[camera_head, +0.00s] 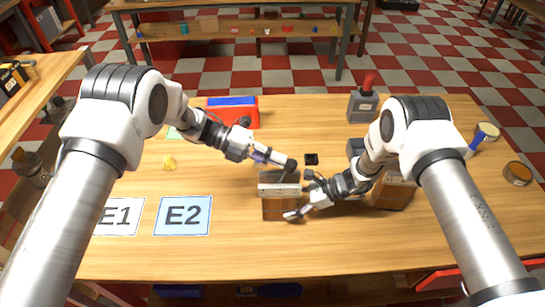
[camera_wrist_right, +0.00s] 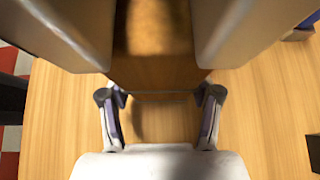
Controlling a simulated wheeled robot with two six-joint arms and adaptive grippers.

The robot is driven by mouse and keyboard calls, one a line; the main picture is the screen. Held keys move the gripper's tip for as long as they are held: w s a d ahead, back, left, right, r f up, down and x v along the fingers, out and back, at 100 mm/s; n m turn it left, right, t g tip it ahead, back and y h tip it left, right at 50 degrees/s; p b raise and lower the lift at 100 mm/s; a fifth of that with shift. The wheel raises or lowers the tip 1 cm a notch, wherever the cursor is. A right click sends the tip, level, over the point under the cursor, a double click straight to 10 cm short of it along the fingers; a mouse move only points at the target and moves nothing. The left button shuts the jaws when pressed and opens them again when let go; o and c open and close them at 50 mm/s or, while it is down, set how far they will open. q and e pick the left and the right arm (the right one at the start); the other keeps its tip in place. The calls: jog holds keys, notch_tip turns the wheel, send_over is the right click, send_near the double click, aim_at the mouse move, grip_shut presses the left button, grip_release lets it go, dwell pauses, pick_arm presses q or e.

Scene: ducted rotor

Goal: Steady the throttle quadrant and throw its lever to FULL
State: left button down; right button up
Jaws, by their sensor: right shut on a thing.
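A brown wooden box with a pale grey labelled top (camera_head: 279,188), apparently the throttle quadrant, stands at the front middle of the table in the head view. My right gripper (camera_head: 302,196) is shut on its right side, one finger along the near face. The right wrist view shows a brown wooden surface (camera_wrist_right: 155,65) between grey slabs. My left gripper (camera_head: 279,162) is just above and behind the box's top, close to a dark part there. Whether its fingers are open or shut is too small to tell. The lever is not clearly visible; the gripper and dark part may hide it.
A grey box with a red handle (camera_head: 363,102) stands at the back right. Another brown box (camera_head: 394,194) is right of my right gripper. Cards E1 (camera_head: 122,216) and E2 (camera_head: 183,215) lie front left.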

pick_arm(q)
jog(key=shift+d, duration=1.2)
jog(key=shift+a, duration=0.1)
jog(key=w+a+r, duration=0.4)
jog(key=a+r, duration=0.2)
jog(key=a, duration=0.5)
jog(key=shift+a+r, duration=0.25)
jog(key=shift+r, duration=0.15)
pick_arm(e)
jog(key=o, duration=1.1)
